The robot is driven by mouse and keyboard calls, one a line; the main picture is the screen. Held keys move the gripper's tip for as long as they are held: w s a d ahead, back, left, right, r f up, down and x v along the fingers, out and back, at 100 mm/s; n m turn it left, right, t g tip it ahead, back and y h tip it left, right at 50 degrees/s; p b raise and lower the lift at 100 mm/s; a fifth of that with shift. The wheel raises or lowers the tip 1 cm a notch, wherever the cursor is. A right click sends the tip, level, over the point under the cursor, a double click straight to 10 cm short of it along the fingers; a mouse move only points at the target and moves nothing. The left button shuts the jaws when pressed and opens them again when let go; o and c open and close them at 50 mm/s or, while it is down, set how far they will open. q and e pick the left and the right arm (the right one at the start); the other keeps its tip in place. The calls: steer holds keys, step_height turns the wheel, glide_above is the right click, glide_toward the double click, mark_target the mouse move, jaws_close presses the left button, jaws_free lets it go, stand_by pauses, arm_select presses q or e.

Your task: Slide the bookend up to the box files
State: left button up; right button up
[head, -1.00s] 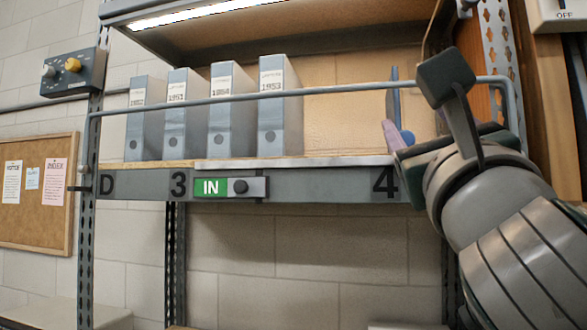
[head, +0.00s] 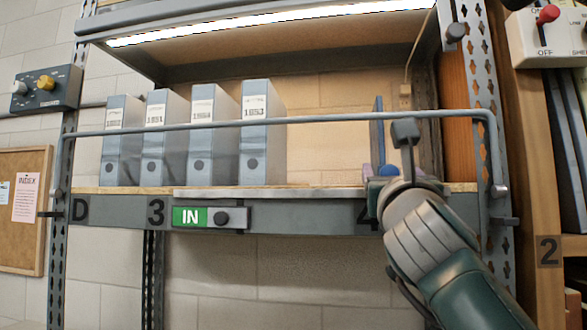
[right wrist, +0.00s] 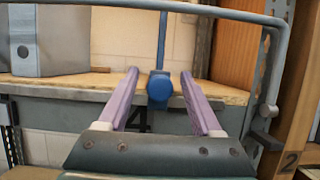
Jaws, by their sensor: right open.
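The bookend (head: 379,140) is a thin blue upright plate with a round blue knob, standing toward the right end of the shelf. In the right wrist view the bookend's plate (right wrist: 162,45) rises behind its knob (right wrist: 159,90). My right gripper (head: 379,172) is at the shelf's front edge, below the rail. Its purple fingers are open, one on each side of the knob, with gaps visible. Several grey-blue box files (head: 262,135) stand upright in a row at the left, with bare shelf between them and the bookend. My left gripper is out of view.
A grey rail (head: 320,118) crosses in front of the shelf (head: 320,189). A green IN slider (head: 190,216) is on the shelf's front. Perforated uprights and a wooden case (head: 547,150) bound the right side. A control box (head: 45,90) hangs at the left.

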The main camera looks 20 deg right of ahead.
jaws_close()
stand_by(0.5)
stand_by(0.9)
